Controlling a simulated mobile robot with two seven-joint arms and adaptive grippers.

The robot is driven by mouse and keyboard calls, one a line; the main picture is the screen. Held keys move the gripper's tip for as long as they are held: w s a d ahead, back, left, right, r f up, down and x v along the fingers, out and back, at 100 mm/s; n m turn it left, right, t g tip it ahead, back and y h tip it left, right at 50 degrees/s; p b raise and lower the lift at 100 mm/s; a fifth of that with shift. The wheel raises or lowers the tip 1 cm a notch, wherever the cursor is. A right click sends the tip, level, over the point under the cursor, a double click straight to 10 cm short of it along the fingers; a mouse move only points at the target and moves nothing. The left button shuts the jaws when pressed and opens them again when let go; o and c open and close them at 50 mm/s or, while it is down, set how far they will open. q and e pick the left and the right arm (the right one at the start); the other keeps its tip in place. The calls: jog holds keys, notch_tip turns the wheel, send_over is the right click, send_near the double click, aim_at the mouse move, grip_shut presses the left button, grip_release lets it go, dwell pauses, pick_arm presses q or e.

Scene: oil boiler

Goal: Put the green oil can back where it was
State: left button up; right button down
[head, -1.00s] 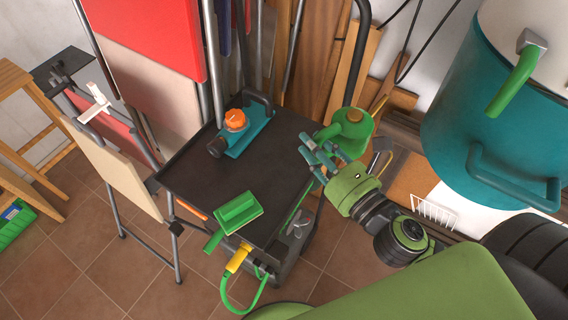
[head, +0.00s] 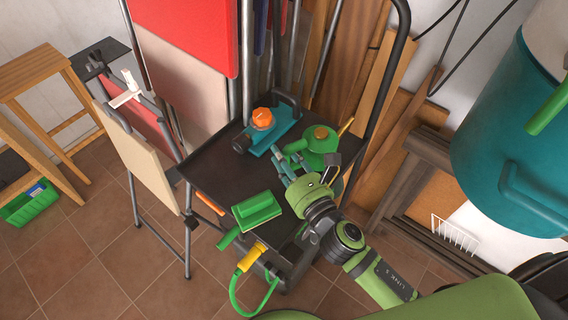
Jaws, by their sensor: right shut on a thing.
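My left gripper is not in view.
A teal tool with an orange knob (head: 262,118) lies left of the can. A green block-shaped tool (head: 257,211) lies at the cart's front. The cart's dark upright handle (head: 403,40) rises behind right. A large teal tank (head: 510,130) stands at right.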

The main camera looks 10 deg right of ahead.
jog(key=shift+f, duration=0.95)
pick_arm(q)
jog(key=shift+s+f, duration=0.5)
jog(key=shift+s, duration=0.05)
pick_arm(e)
jog(key=shift+f+b, duration=0.1)
jog(key=shift+b, duration=0.2)
jog(key=c, duration=0.9)
grip_release()
jog(key=shift+c, duration=0.2)
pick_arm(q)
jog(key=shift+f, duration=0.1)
